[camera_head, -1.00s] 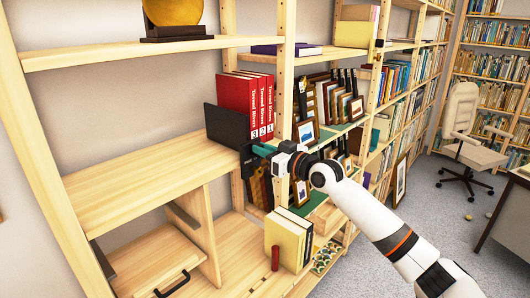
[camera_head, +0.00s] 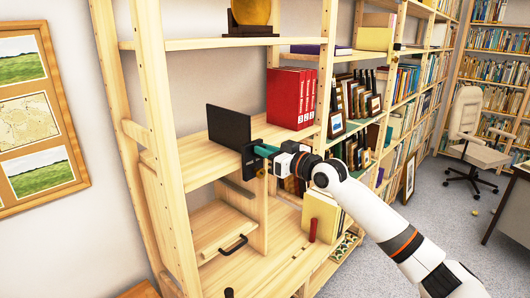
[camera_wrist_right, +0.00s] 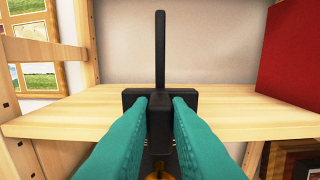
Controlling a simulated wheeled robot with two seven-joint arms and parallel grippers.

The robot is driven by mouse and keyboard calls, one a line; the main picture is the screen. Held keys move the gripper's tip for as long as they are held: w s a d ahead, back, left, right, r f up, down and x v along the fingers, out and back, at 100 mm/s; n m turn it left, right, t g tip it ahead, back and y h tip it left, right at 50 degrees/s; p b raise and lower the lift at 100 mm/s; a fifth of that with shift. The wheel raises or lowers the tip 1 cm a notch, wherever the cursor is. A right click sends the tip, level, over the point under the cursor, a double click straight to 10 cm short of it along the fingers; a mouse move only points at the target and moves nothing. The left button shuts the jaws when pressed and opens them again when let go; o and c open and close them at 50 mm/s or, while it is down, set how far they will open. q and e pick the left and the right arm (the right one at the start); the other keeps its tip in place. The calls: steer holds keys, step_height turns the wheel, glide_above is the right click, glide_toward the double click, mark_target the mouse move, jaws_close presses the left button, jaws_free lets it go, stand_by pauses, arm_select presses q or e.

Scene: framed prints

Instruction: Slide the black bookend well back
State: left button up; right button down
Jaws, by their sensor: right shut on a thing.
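The black bookend (camera_head: 228,126) stands upright on the middle wooden shelf (camera_head: 185,170), near its front edge, left of the red books (camera_head: 290,95) with a clear gap between. My right gripper (camera_head: 258,153) is at the shelf's front edge, shut on the bookend's near part. In the right wrist view, the teal fingers (camera_wrist_right: 160,118) flank a black part below the bookend's thin upright plate (camera_wrist_right: 160,48). Bare shelf shows on both sides of it. The bookend's grasped part is partly hidden by the fingers. My left gripper is not in view.
The shelf behind and left of the bookend is bare. A wooden upright (camera_head: 160,130) bounds it at the left. Framed prints (camera_head: 32,115) hang on the wall at far left.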

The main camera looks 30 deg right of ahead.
steer(key=shift+d, duration=0.15)
steer(key=c, duration=1.7)
jaws_free()
steer(key=shift+w, duration=0.1)
steer(key=o, duration=0.3)
steer(key=shift+d, duration=0.1)
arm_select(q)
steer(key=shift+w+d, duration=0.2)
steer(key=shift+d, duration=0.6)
arm_select(e)
steer(key=shift+o, duration=0.2)
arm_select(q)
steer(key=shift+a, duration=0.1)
